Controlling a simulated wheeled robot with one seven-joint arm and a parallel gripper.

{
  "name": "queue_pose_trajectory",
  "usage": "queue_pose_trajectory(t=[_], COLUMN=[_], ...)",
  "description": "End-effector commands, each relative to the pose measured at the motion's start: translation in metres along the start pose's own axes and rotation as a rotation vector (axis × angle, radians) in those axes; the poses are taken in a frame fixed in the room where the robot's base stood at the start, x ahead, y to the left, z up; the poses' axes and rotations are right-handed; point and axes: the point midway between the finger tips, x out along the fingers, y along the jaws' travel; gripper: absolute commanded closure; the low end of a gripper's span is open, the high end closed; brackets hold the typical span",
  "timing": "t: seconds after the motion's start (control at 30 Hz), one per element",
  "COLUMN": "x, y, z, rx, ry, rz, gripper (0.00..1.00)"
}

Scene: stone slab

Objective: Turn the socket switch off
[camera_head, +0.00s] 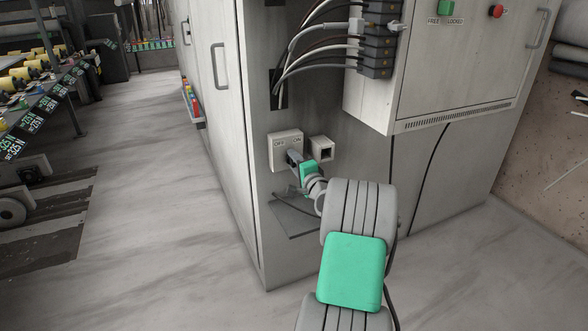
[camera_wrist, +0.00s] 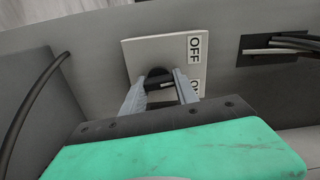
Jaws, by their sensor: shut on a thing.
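The socket switch is a pale square plate (camera_head: 283,140) with "OFF" and "ON" labels, on the side of the grey cabinet. In the wrist view the plate (camera_wrist: 146,52) has a dark round knob (camera_wrist: 157,76) at its middle. My gripper (camera_head: 293,157) is at the plate. In the wrist view its two fingers (camera_wrist: 159,84) stand on either side of the knob and are shut on it. The fingers and the green gripper body hide part of the knob and most of the "ON" label.
A small square socket box (camera_head: 321,149) sits just right of the plate. Several cables (camera_head: 317,45) run above it into a row of dark connectors. A metal flap (camera_head: 297,213) is below. A cable (camera_wrist: 35,108) curves at left in the wrist view. The floor (camera_head: 140,190) left of the cabinet is clear.

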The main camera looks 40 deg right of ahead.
Motion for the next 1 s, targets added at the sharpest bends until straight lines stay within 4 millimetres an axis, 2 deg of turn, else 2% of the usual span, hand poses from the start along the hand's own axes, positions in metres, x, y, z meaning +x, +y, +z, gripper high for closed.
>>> queue_pose_trajectory(t=[0.03,0.5,0.73,1.0], x=[0.0000,-0.0001,-0.0001,-0.0001], y=[0.0042,0.0021,0.0005,-0.0012], z=[0.0009,0.0012,0.0013,0.0015], rx=[-0.043,-0.437,-0.546,-0.595], ry=[0.000,0.000,-0.001,-0.002], rz=[-0.002,0.000,0.001,0.002], gripper=[1.00,1.00,1.00,1.00])
